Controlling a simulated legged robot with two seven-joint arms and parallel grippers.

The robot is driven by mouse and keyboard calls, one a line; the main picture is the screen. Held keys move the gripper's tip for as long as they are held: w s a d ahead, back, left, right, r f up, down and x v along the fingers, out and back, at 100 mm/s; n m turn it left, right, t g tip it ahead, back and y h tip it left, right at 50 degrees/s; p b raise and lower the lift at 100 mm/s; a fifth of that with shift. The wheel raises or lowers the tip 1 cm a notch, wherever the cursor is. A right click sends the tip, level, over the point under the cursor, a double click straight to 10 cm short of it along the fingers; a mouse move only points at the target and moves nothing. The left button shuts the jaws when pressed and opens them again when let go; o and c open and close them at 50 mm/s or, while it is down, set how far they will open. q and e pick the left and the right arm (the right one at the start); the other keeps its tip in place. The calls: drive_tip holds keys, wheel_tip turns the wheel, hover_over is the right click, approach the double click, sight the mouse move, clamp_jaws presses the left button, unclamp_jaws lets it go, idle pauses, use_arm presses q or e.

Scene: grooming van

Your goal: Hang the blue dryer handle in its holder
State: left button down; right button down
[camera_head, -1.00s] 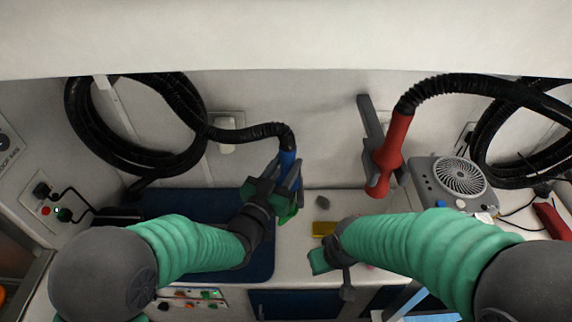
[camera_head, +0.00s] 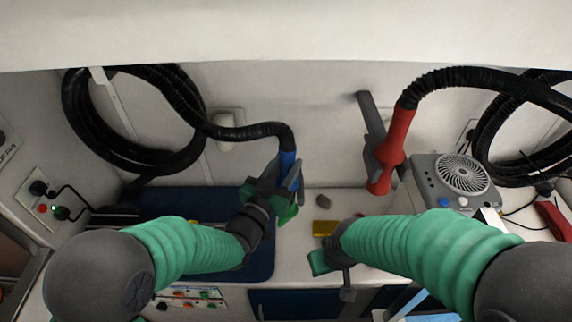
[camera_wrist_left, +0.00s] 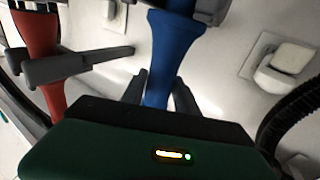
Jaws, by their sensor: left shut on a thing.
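The blue dryer handle (camera_head: 287,163) hangs at the end of a black hose in front of the back wall. My left gripper (camera_head: 274,188) is shut on it; in the left wrist view the blue handle (camera_wrist_left: 172,60) runs down between the dark fingers. A grey holder piece (camera_head: 296,178) shows close beside the handle, and grey parts (camera_wrist_left: 212,9) show by its wide end in the wrist view. I cannot tell whether the handle is seated in the holder. My right gripper (camera_head: 333,262) is low over the counter, its jaw state unclear.
A red dryer handle (camera_head: 393,150) sits at a grey holder (camera_head: 371,120) to the right. A grey fan unit (camera_head: 455,181), a yellow block (camera_head: 325,228) and a dark blue mat (camera_head: 262,262) are on the counter. The coiled black hose (camera_head: 130,150) hangs at left.

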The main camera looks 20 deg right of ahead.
use_arm(q)
drive_tip(key=shift+r, duration=0.1)
drive_tip(key=shift+c, duration=1)
unclamp_jaws()
drive_tip(key=shift+s+a, duration=0.1)
drive_tip(key=b+v, duration=0.1)
drive_tip(key=v, duration=0.8)
drive_tip(key=shift+s+a+b, duration=0.3)
drive_tip(key=shift+b, duration=0.1)
idle(0.6)
